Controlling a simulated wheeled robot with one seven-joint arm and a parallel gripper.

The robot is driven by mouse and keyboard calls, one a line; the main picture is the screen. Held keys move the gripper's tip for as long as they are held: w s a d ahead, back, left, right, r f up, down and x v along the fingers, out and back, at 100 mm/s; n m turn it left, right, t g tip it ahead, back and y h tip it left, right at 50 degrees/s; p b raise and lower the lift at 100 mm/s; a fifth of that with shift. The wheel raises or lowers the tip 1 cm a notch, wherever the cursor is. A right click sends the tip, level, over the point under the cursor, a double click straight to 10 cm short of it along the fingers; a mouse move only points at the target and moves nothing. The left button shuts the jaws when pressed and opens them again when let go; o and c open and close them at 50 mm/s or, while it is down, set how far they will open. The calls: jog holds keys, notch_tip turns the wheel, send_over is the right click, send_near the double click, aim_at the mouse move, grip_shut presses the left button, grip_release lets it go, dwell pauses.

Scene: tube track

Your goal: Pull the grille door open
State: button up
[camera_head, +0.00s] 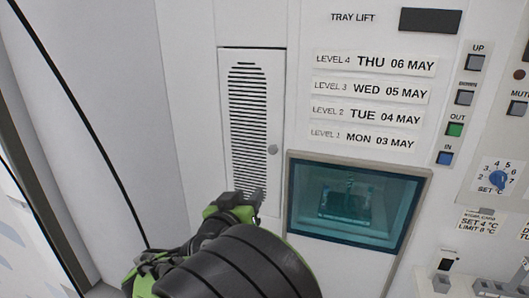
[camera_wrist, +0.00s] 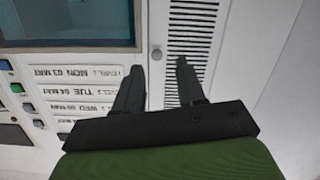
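The white grille door (camera_head: 248,130) is a tall narrow panel with dark horizontal slots, and it looks closed, flush with the cabinet front. Its small round grey knob (camera_head: 272,149) sits on the right edge, below mid-height. In the upside-down wrist view, the slotted door (camera_wrist: 193,30) is behind the fingers and the knob (camera_wrist: 156,54) shows between and beyond the fingertips. My gripper (camera_head: 250,195) is in front of the door's lower part, below the knob in the head view. Its two dark fingers (camera_wrist: 158,68) are apart with nothing between them. My arm hides the door's bottom edge.
A teal-lit window (camera_head: 350,238) in a raised frame is right of the door's lower part. Date labels (camera_head: 376,64) and buttons (camera_head: 456,129) are further right. A black cable (camera_head: 82,125) hangs at the left, before a plain white side panel (camera_head: 110,60).

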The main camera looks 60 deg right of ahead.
aim_at(272, 151)
jog(key=shift+h, duration=0.9)
jog(key=d+r+p, duration=0.1)
jog(key=d+p, duration=0.1)
jog(key=d, duration=0.3)
jog(key=w+d+p, duration=0.1)
jog(key=d+p, duration=0.1)
jog(key=d, duration=0.4)
jog(key=w+d+r+p, duration=0.1)
jog(key=d+p, duration=0.2)
jog(key=d, duration=0.3)
jog(key=shift+w+r, duration=0.25)
jog(key=shift+r, duration=0.05)
jog(key=shift+a, duration=0.1)
grip_shut()
